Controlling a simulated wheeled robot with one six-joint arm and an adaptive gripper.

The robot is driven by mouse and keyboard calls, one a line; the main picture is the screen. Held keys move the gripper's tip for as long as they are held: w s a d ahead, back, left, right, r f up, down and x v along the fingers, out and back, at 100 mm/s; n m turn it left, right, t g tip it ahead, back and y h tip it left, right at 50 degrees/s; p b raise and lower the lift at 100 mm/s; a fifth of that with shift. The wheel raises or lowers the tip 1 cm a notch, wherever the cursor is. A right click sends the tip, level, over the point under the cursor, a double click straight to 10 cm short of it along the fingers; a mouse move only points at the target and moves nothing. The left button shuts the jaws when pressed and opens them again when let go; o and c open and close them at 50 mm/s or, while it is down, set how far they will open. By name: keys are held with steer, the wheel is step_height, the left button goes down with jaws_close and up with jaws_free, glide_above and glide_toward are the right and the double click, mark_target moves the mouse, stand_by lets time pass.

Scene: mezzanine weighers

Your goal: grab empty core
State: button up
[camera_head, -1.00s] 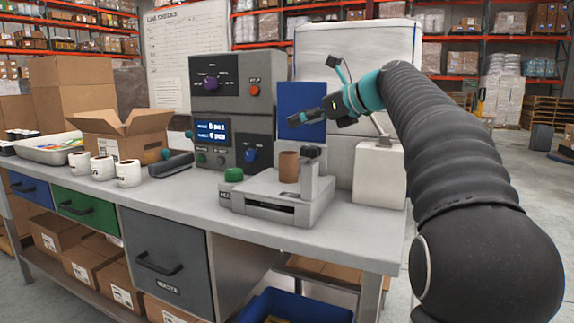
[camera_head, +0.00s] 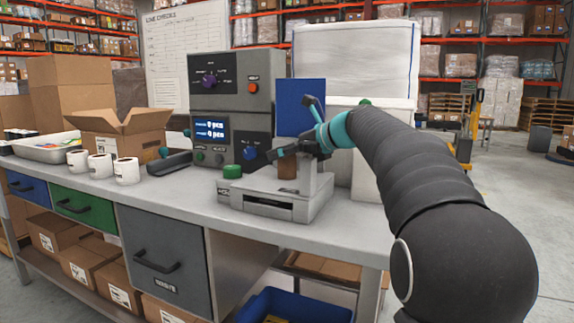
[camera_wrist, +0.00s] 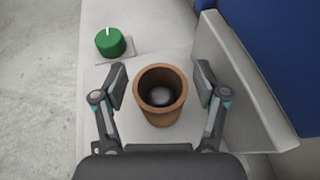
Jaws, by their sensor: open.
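The empty core is a short brown hollow tube (camera_head: 287,170), standing upright on the grey weigher-like fixture (camera_head: 262,207). In the wrist view the core (camera_wrist: 149,110) shows its open top rim, with a dark inside and a greyish round shape at the bottom. My gripper (camera_wrist: 161,82) is open, one finger on each side of the core, with a gap showing at both sides. In the head view my gripper (camera_head: 283,153) is at the core's top and hides part of it and of the fixture's upright.
A green knob (camera_head: 232,171) is on the fixture's left side; it also shows in the wrist view (camera_wrist: 110,42). A grey console (camera_head: 236,110) and a blue panel (camera_head: 301,107) stand behind. White rolls (camera_head: 101,166) and an open carton (camera_head: 118,131) are at the left.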

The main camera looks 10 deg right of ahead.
steer(key=shift+x, duration=0.85)
steer(key=c, duration=0.8)
